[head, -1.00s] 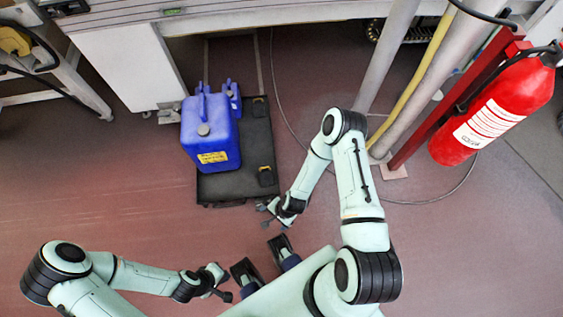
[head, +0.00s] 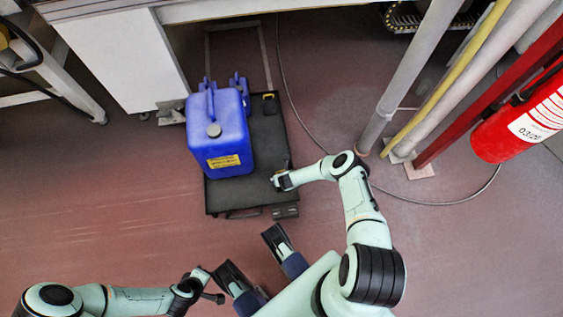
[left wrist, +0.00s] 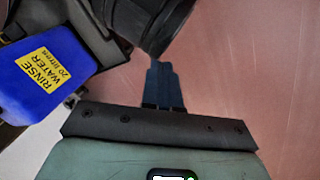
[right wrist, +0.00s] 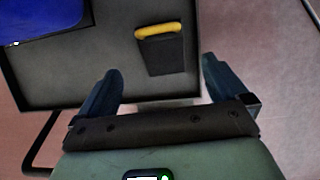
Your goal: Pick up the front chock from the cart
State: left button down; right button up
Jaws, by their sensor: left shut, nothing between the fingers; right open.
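The front chock (right wrist: 160,55) is a dark block with a yellow top edge on the flat black cart (head: 220,200). In the right wrist view it lies ahead of and between the two fingers of my right gripper (right wrist: 160,68), which is open and empty. In the head view my right gripper (head: 280,181) is over the cart's front right part and hides most of that chock. Another chock (head: 270,97) sits at the cart's back right. My left gripper (head: 214,285) is shut and empty, off the cart at lower left; it also shows in the left wrist view (left wrist: 163,82).
A blue rinse-water can (head: 218,140) stands on the cart's left side, with a smaller blue container (head: 240,85) behind it. Grey posts (head: 410,75), a yellow pipe (head: 440,80) and a red extinguisher (head: 520,120) stand at right.

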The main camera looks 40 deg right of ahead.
jog(key=b+x, duration=0.1)
jog(key=x, duration=0.2)
jog(key=shift+w+f, duration=0.1)
jog(key=shift+f+b, duration=0.3)
jog(key=shift+b, duration=0.15)
jog(key=b+x, duration=0.3)
jog(key=x, duration=0.1)
jog(key=shift+d+f, duration=0.1)
jog(key=shift+d, duration=0.05)
jog(key=shift+w+f, duration=0.1)
pick_arm(q)
jog(key=s+a+f+g, duration=0.1)
jog(key=s+a+f, duration=0.1)
jog(key=f, duration=0.6)
jog(key=shift+s+a+n+y, duration=0.3)
jog(key=shift+s+a, duration=0.1)
jog(key=shift+s, duration=0.2)
jog(key=shift+f, duration=0.1)
pick_arm(e)
jog(key=c, duration=1.3)
